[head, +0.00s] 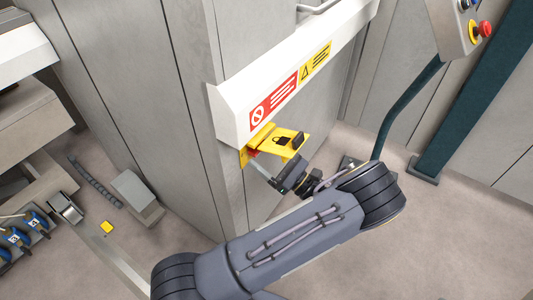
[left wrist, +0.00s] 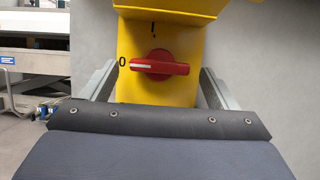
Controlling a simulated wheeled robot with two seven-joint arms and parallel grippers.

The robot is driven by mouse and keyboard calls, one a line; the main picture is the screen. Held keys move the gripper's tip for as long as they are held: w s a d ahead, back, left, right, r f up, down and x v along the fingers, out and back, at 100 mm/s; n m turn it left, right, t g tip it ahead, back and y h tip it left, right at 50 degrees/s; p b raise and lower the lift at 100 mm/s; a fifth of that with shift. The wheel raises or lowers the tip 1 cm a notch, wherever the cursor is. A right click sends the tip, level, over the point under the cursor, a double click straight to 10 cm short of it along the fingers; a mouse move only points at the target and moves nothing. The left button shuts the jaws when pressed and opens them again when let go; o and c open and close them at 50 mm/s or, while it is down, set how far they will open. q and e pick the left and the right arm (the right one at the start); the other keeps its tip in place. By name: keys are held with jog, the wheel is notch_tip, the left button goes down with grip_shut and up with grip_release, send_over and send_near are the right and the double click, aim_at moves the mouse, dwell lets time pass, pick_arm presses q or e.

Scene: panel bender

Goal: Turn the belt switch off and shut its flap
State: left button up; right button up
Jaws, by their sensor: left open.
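The belt switch is a red knob (left wrist: 160,66) on a yellow plate (left wrist: 185,92). In the left wrist view its handle lies level, with the white line toward the 0 mark at left; the I mark is above. The yellow flap (head: 268,141), with a padlock symbol, sticks out above the switch and stands open. My left gripper (head: 262,170) is open just below the flap. In the left wrist view its fingers (left wrist: 158,72) stand either side of the plate and knob; whether they touch is unclear. My right gripper is not in view.
A white rail with red and yellow warning labels (head: 290,87) runs above the flap on the grey cabinet (head: 190,70). A green post (head: 400,105) carries a control panel with a red button (head: 485,28) at right. The floor at lower right is clear.

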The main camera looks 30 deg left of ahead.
pick_arm(q)
jog(key=v, duration=0.7)
jog(key=shift+d, duration=0.1)
